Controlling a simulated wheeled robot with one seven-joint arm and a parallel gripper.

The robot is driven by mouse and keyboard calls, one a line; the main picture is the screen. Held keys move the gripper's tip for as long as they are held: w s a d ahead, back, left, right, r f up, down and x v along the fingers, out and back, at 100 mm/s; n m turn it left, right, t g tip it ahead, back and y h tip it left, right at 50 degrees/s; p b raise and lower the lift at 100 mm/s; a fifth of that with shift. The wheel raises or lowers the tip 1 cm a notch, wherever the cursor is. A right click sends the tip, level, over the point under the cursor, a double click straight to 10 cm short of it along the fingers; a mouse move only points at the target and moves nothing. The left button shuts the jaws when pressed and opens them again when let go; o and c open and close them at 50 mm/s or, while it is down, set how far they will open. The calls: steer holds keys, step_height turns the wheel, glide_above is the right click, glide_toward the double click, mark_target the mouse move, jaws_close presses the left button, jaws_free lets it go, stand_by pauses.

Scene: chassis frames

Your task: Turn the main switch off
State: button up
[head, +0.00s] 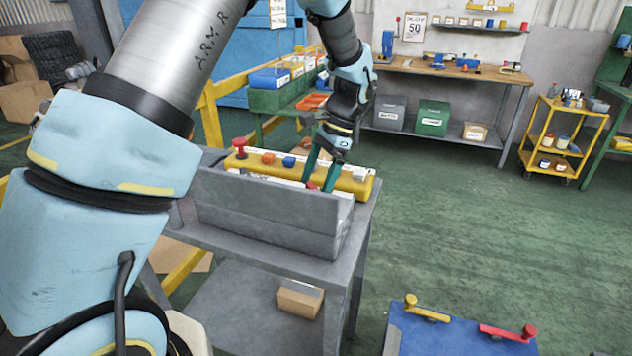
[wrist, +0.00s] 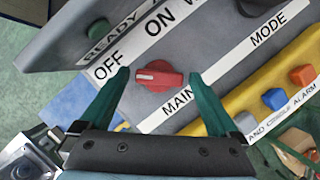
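The main switch is a red rotary knob (wrist: 158,76) on a grey sloped panel (wrist: 215,50). Its white mark is on the knob's left half and points left, roughly toward the OFF label (wrist: 108,65). The ON label (wrist: 160,22) is above the knob and the MAIN label (wrist: 178,103) below it. My gripper (wrist: 159,75) is open, its two teal fingers on either side of the knob with visible gaps. In the head view my gripper (head: 319,188) reaches down behind the console's grey front wall (head: 265,213), which hides most of the panel.
A yellow strip (head: 350,183) beside the panel carries a red mushroom button (head: 240,147), an orange button (head: 267,158) and a blue button (head: 289,162). A green knob (wrist: 99,28) and a dark knob (wrist: 248,6) sit near the switch. Green floor (head: 450,220) is open to the right.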

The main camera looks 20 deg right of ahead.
steer(key=b+v, duration=0.3)
steer(key=v, duration=0.7)
steer(key=shift+r, duration=0.4)
steer(key=shift+d, duration=0.1)
